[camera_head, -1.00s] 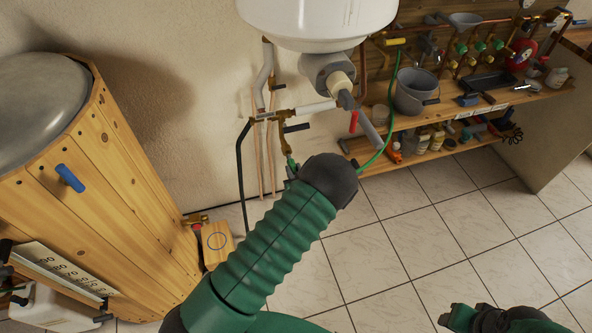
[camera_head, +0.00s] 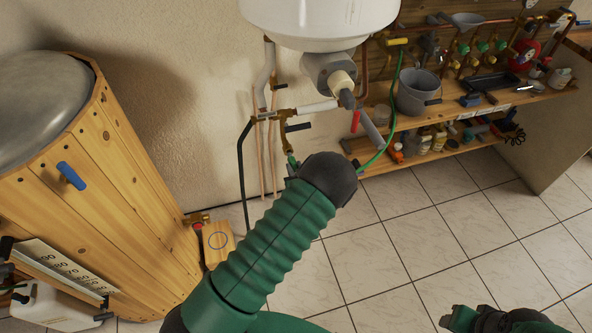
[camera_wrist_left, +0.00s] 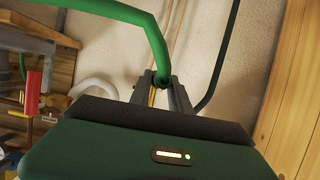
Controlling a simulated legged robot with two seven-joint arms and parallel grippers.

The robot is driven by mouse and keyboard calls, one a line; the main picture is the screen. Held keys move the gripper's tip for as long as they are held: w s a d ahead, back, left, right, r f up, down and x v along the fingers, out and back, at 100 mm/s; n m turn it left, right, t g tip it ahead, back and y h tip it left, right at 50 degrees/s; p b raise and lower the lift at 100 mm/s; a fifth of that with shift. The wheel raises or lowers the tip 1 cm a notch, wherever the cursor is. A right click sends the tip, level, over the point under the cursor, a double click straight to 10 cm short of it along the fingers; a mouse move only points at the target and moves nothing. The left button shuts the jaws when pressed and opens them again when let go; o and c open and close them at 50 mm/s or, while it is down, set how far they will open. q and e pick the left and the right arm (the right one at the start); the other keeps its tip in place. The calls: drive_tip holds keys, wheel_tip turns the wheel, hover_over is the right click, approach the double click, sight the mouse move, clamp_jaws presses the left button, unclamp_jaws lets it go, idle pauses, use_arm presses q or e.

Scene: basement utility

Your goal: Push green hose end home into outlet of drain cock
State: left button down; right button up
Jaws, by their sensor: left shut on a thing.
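The brass drain cock (camera_head: 287,139) with its black lever (camera_head: 298,127) hangs below the pipework under the white heater, outlet facing down. The green hose (camera_head: 394,108) runs from the shelf down behind my left arm. In the left wrist view the hose (camera_wrist_left: 154,38) bends down into the fingers. My left gripper (camera_wrist_left: 163,88) is shut on the hose. In the head view its fingers (camera_head: 291,169) are mostly behind my wrist, just below the outlet. I cannot tell whether hose end and outlet touch. My right gripper (camera_head: 459,317) is at the lower right; its jaws are unclear.
The white heater (camera_head: 320,18) hangs overhead. A black hose (camera_head: 242,165) drops left of the cock, and copper pipes run down the wall. A wooden-clad tank (camera_head: 130,190) stands left. Shelves with a grey bucket (camera_head: 417,92) stand right. The tiled floor (camera_head: 400,240) is largely clear.

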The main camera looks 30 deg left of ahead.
use_arm(q)
drive_tip(key=shift+w+a+b, duration=0.4)
drive_tip(key=shift+w+a, duration=0.4)
drive_tip(key=shift+a, duration=0.1)
drive_tip(key=c, duration=1.1)
unclamp_jaws()
drive_tip(key=v, duration=1.7)
drive_tip(key=shift+p, duration=0.4)
drive_tip(key=shift+w, duration=0.1)
